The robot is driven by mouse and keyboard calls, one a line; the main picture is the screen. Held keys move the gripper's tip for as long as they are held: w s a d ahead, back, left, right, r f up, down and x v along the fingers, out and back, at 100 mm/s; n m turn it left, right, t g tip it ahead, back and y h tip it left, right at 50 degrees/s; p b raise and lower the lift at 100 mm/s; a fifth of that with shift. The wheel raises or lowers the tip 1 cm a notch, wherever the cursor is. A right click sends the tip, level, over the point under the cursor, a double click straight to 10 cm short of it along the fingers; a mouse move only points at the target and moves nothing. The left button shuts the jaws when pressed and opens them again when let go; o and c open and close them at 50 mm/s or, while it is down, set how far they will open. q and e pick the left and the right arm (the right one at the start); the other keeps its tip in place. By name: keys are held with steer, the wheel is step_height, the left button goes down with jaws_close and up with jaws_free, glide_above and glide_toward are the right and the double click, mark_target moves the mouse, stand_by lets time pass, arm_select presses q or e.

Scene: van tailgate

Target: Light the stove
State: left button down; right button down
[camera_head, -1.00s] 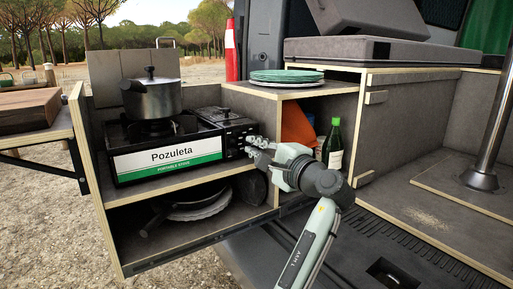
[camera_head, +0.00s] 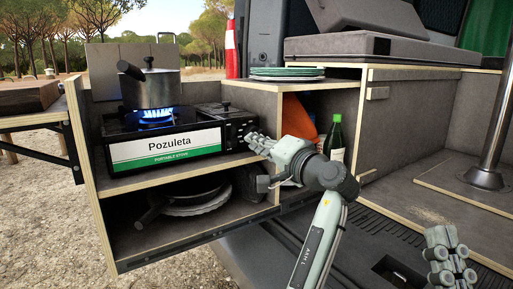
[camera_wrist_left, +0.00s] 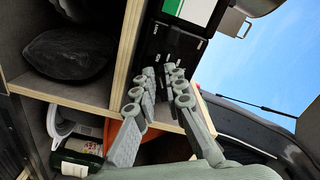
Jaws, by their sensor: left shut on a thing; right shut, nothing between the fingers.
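The black portable stove (camera_head: 165,148), labelled "Pozuleta", stands on the upper shelf of the pull-out box. A blue flame (camera_head: 158,114) burns on its burner under a grey lidded pot (camera_head: 150,90). My left gripper (camera_head: 252,140) is at the right end of the stove, by its control panel (camera_head: 236,121). It is shut on the stove knob, which the fingers hide. In the left wrist view its fingers (camera_wrist_left: 165,78) reach to the black stove panel (camera_wrist_left: 180,45). My right gripper (camera_head: 449,256) is shut and empty at the lower right, away from the stove.
Green plates (camera_head: 287,73) are stacked on the counter right of the stove. A green bottle (camera_head: 334,138) and an orange item (camera_head: 298,118) stand in the compartment behind my left gripper. Pans (camera_head: 185,199) lie on the lower shelf. The van floor at right is mostly clear.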

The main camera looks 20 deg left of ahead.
stand_by(0.5)
arm_select(q)
steer(key=c, duration=1.6)
jaws_free()
steer(key=shift+v, duration=3.8)
